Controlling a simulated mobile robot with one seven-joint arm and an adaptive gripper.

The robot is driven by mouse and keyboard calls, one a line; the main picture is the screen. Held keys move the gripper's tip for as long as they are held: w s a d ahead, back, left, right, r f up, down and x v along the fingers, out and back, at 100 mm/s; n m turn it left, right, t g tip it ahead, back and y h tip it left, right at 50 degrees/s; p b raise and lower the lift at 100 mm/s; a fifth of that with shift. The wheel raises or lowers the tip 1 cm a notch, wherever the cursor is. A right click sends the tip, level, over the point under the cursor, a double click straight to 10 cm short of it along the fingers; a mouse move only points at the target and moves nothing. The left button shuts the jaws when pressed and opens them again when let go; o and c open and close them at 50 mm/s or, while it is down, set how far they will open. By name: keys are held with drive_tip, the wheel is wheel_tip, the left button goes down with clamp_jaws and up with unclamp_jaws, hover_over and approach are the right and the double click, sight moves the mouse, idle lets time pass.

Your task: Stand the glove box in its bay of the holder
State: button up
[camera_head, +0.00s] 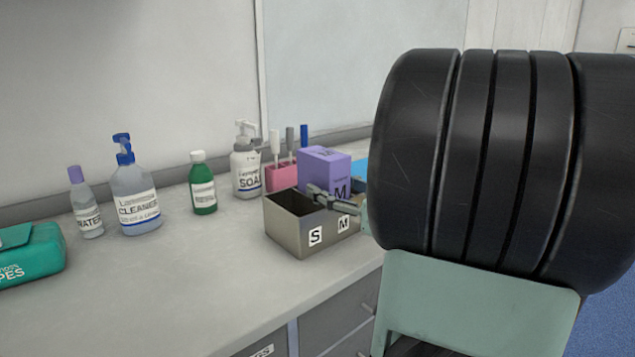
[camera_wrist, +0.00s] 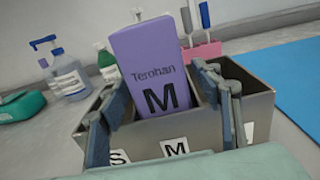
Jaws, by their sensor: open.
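The glove box (camera_head: 324,163) is purple with a black M. In the wrist view the glove box (camera_wrist: 150,60) stands a little tilted, with its lower end behind the front wall of the metal holder (camera_wrist: 203,130), above the M label (camera_wrist: 175,147). Its bottom is hidden, so I cannot tell how deep it sits. The holder (camera_head: 284,232) stands on the counter; its S bay looks empty. My gripper (camera_head: 334,200) is open at the holder's front rim. In the wrist view its fingers (camera_wrist: 165,92) are spread either side of the box, with gaps visible.
A soap bottle (camera_head: 246,168) and a pink stand (camera_head: 281,176) are behind the holder. A green bottle (camera_head: 203,185), cleaner bottle (camera_head: 135,195), water bottle (camera_head: 85,208) and teal wipes pack (camera_head: 30,258) stand left. A blue mat (camera_wrist: 285,80) lies right. The front counter is clear.

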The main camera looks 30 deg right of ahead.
drive_tip(key=s+d, duration=0.1)
drive_tip(key=s, duration=0.7)
drive_tip(key=shift+s, duration=0.25)
